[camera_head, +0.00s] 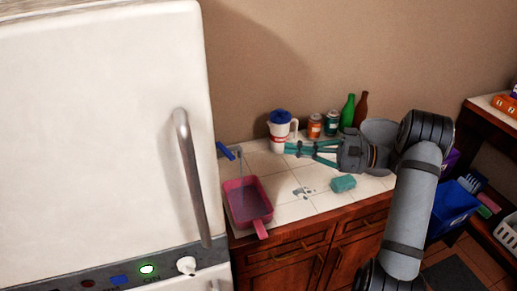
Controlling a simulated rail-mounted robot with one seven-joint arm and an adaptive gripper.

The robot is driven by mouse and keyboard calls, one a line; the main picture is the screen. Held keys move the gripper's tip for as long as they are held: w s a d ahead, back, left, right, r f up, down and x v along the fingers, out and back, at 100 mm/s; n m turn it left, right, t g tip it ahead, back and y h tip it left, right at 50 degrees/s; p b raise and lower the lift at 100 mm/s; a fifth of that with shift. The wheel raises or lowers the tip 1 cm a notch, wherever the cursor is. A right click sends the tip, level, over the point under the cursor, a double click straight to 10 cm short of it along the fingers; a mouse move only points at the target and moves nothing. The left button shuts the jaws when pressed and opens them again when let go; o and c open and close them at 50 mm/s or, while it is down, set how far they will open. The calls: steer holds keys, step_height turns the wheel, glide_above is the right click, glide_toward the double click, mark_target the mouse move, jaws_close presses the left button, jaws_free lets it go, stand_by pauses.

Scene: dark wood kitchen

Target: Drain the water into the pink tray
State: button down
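The pink tray (261,228) sits on the white tiled counter beside the white fridge-like appliance, its handle toward the front. Its inside looks greyish-purple; I cannot tell whether it holds water. A blue lever (226,152) sticks out from the appliance's side, above and behind the tray. Faint, pale vertical lines show between lever and tray; I cannot tell whether they are water.
Two small jars (314,126), a green bottle (347,111) and a brown bottle (361,109) stand along the wall behind my gripper. A teal sponge (343,183) and small grey-white bits (303,192) lie on the counter. Tiles right of the tray are mostly clear.

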steer(key=p, duration=0.5)
glide_toward(225, 151)
steer(key=w, duration=0.4)
steer(key=shift+s+a+p, duration=0.3)
steer(key=shift+a+p, duration=0.2)
steer(key=shift+a, duration=0.2)
steer(key=shift+s+a+p, duration=0.25)
steer(key=shift+a+p, duration=0.25)
steer(key=shift+a, duration=0.2)
steer(key=shift+s+a+p, duration=0.3)
steer(key=shift+a+p, duration=0.2)
steer(key=shift+a, duration=0.25)
